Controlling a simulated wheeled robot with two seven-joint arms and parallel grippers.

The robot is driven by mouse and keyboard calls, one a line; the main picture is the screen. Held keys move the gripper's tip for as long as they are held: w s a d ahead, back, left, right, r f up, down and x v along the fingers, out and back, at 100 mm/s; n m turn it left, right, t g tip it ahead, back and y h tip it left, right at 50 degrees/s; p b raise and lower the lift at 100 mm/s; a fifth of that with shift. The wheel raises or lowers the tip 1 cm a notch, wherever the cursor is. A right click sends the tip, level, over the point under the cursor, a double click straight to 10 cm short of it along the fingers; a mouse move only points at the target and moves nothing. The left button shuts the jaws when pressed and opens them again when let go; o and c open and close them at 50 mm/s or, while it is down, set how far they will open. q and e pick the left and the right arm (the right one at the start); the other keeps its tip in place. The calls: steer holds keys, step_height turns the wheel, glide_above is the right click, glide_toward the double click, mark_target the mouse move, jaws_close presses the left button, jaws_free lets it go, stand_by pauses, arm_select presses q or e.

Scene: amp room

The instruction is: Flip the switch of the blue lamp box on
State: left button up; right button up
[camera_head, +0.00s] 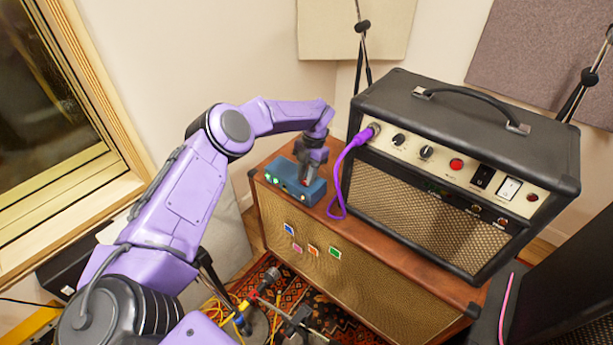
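The blue lamp box (284,188) sits on the left part of the wooden top of the large cabinet, left of the black amp. Small green lights show on its front. My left gripper (307,180) points down at the right part of the box, with its dark fingertips at or just over the box top. I cannot tell whether they touch it. The fingers hide the part of the box where they are, and I cannot make out the switch or its position. The gap between the fingers is not clear. My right gripper is not in view.
The black amp (438,205) stands close right of the box, with a purple cable (338,190) plugged into its panel and hanging between them. The large cabinet (375,290) carries both. Stands and cables crowd the patterned rug (270,272). A window is at left.

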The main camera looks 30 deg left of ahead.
arm_select(q)
steer(key=o, duration=0.3)
steer(key=shift+w+r, duration=0.1)
steer(key=shift+r, duration=0.15)
steer(key=b+v, duration=0.1)
steer(key=v, duration=0.9)
